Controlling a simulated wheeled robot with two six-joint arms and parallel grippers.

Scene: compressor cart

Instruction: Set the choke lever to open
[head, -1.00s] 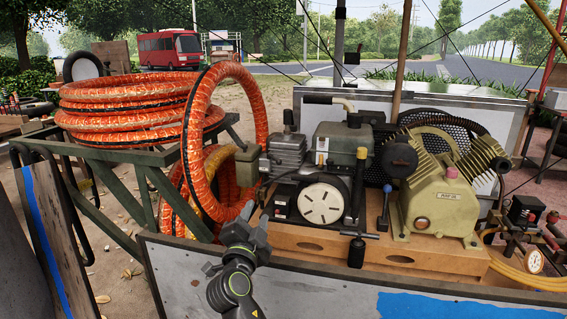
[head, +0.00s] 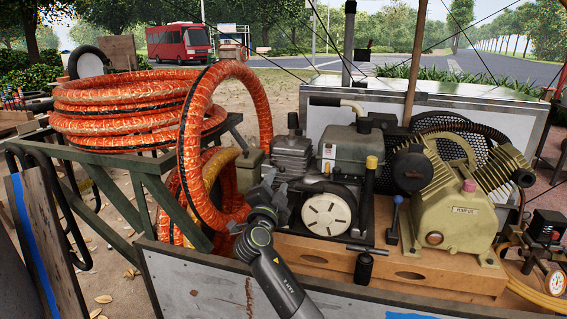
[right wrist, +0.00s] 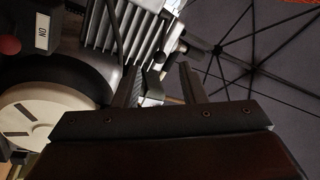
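My right gripper (head: 268,194) is at the left side of the small engine (head: 322,170), in front of its finned cylinder (head: 291,156) and left of the round white recoil cover (head: 327,214). In the right wrist view its two fingers (right wrist: 162,80) stand apart, with a small grey block-like part (right wrist: 151,88) showing between or behind them. I cannot tell whether they touch it. I cannot pick out the choke lever for certain; it may be hidden by the gripper. My left gripper is not in view.
A blue-knobbed lever (head: 397,200) and the tan compressor pump (head: 456,205) stand to the right. The cart's front panel (head: 200,285) rises before the engine.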

